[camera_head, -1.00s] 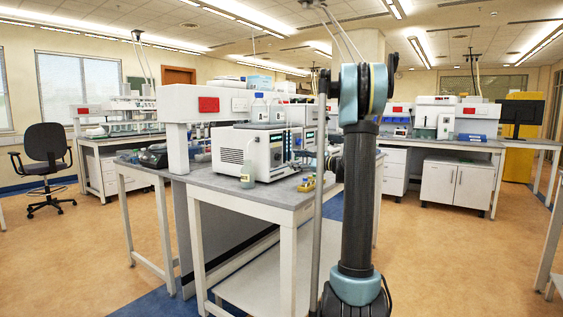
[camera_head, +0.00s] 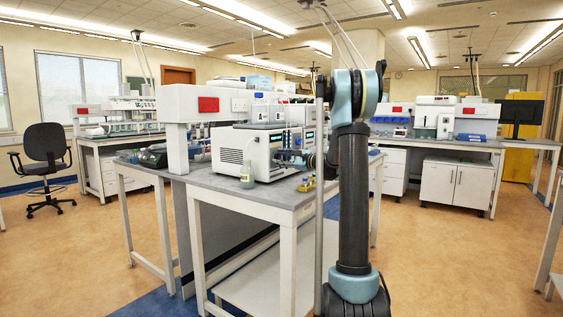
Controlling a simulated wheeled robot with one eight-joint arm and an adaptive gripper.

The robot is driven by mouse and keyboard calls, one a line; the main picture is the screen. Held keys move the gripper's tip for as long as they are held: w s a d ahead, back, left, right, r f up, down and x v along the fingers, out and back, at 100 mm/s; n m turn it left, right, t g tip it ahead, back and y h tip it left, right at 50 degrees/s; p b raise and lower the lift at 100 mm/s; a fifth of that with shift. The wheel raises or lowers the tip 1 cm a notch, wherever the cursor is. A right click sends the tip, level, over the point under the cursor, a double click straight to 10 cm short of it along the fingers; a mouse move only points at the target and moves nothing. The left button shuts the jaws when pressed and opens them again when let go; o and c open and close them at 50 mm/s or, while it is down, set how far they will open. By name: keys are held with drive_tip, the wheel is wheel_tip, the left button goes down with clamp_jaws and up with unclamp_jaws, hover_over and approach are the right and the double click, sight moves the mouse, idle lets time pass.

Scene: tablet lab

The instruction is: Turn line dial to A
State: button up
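A white boxy instrument (camera_head: 238,151) with a dark front panel stands on the grey-topped bench in the middle of the view. Its front faces right, towards my arm. The line dial cannot be made out at this size. My gripper (camera_head: 287,157) shows small and blurred in front of the instrument's front panel, reaching in from the right and partly covering it. Whether it touches the panel, and whether its fingers are open or shut, cannot be told.
A thin vertical pole (camera_head: 319,230) stands beside my arm. The floor at right is open.

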drive_tip(key=c, duration=0.6)
drive_tip(key=shift+c, duration=0.2)
drive_tip(key=shift+n, duration=0.4)
drive_tip(key=n, duration=0.7)
drive_tip(key=shift+s+f, duration=0.1)
drive_tip(key=shift+f, duration=0.05)
drive_tip(key=n, duration=0.5)
drive_tip(key=shift+n, duration=1.8)
